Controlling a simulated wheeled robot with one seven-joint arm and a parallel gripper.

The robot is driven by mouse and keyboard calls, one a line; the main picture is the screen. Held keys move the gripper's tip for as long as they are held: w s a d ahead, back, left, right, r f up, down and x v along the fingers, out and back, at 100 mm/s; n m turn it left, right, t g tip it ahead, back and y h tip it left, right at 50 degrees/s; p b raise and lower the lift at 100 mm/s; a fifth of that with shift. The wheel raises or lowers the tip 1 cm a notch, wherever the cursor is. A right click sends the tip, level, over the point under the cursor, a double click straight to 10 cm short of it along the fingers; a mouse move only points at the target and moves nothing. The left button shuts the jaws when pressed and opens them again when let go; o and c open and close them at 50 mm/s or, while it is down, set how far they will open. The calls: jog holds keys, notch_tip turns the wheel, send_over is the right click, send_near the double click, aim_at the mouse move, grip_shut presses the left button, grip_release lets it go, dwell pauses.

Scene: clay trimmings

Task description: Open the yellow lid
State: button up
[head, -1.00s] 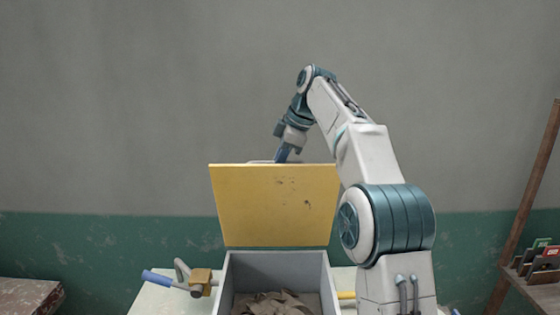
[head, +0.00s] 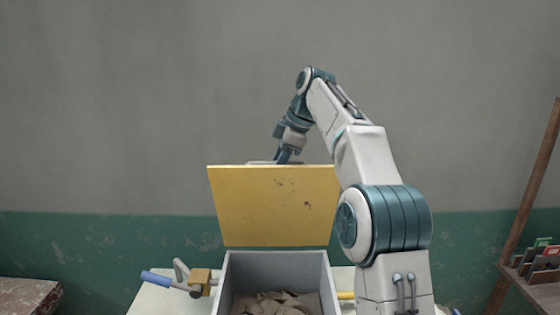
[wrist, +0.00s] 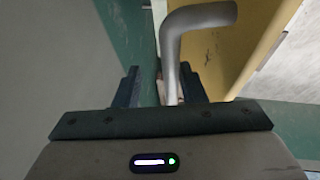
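The yellow lid (head: 265,205) stands raised, close to upright, at the back of a grey box (head: 275,262). The box's inside shows. In the wrist view the lid (wrist: 232,45) is at the upper right, with a grey bent handle (wrist: 195,18) on it. My gripper (head: 283,158) is behind the lid's top edge, and its fingertips are partly hidden there in the head view. In the wrist view my gripper (wrist: 160,88) has its fingers apart. The handle's bar runs down between them, nearer the right finger, and I see no clamping on it.
Brown clay trimmings (head: 272,304) lie in the box. A blue-handled tool (head: 160,278) and a wooden block (head: 200,276) lie left of it on a pale table (head: 150,302). A wooden rack (head: 530,270) stands at the far right.

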aim_at(329, 170)
jog(key=v, duration=0.5)
jog(key=s+d+b, duration=0.1)
jog(key=d, duration=0.2)
jog(key=s+d+b, duration=0.1)
jog(key=s+d, duration=0.1)
jog(key=d, duration=0.1)
jog(key=s+d+b, duration=0.2)
jog(key=d, duration=0.1)
jog(key=shift+d+f, duration=0.1)
jog(key=shift+d, duration=0.1)
jog(key=shift+s+d, duration=0.35)
jog(key=shift+d, duration=0.3)
